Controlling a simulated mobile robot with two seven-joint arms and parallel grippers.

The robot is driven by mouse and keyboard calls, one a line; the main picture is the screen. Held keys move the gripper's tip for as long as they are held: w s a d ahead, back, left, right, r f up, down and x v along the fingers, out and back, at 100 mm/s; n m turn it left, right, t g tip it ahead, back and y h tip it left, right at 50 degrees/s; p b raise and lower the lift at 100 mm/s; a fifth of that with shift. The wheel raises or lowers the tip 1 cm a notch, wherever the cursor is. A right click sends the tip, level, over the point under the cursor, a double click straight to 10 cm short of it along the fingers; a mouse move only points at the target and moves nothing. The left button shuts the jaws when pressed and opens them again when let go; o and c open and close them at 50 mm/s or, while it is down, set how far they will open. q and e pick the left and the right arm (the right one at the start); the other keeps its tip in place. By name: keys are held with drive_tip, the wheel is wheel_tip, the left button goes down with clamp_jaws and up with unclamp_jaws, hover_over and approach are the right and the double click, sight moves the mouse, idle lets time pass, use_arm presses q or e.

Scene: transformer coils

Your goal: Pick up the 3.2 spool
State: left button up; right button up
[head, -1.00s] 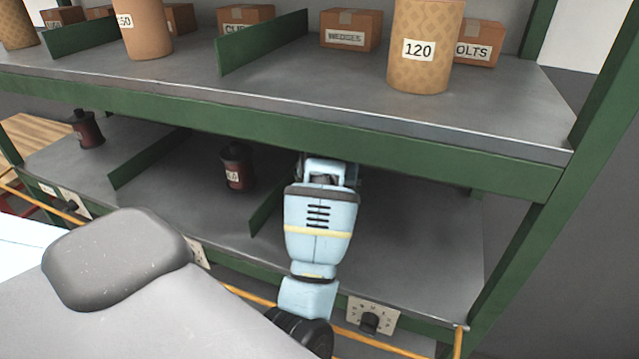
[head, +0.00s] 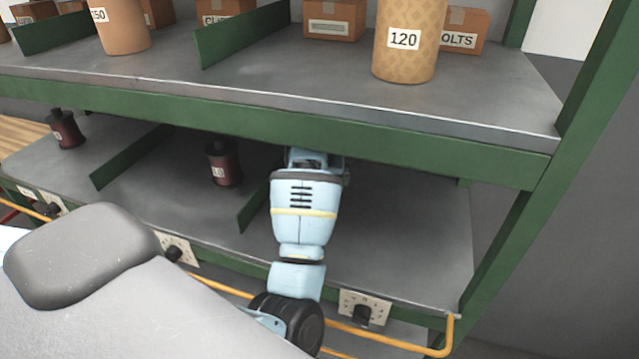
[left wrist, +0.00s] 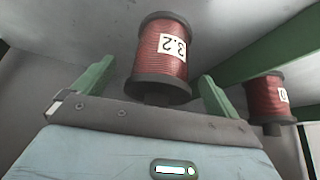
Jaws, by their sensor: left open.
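The 3.2 spool (left wrist: 163,57), wound with red-brown wire between dark end flanges and bearing a white 3.2 label, shows in the left wrist view. My left gripper (left wrist: 152,88) is open. Its two green fingers lie on either side of the spool's lower end in that picture, with gaps visible; I cannot tell how deep the spool sits between them. In the head view my left arm reaches under the upper shelf, and its fingers and the 3.2 spool are hidden there. My right gripper is not in view.
Another red spool (left wrist: 268,101) stands to the right in the wrist view. On the lower shelf (head: 400,250), a dark red spool (head: 223,166) and a green divider (head: 253,205) stand left of my arm. The upper shelf's green beam (head: 420,162) hangs close above.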

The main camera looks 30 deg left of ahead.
use_arm(q)
drive_tip(key=shift+a+x, duration=0.1)
drive_tip(key=shift+x, duration=0.9)
drive_tip(key=shift+a+x, duration=0.15)
drive_tip(key=shift+x, duration=0.8)
drive_tip(key=shift+r, duration=0.1)
drive_tip(key=shift+c, duration=0.4)
drive_tip(key=c, duration=1.4)
drive_tip(key=shift+w+r, duration=0.1)
